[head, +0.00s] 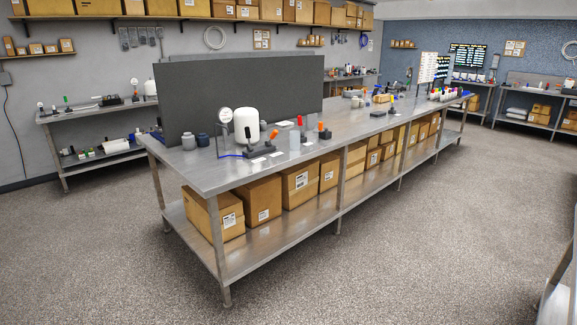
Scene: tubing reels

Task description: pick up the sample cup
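I cannot tell for sure which thing is the sample cup at this distance. Small cup-like things stand on the near end of the long metal bench (215,178). They include a grey jar (188,142) and a dark blue-grey jar (203,140) at the left, and a light grey cylinder (295,139) further right. A white rounded tank (246,125) with a round gauge (225,115) stands between them. My gripper is not in view.
A dark upright panel (240,90) runs along the back of the bench. Cardboard boxes (262,198) fill its lower shelf. Orange-topped items (323,131) stand near the front edge. Open speckled floor (420,240) lies in front. Another metal bench (100,112) stands at the left wall.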

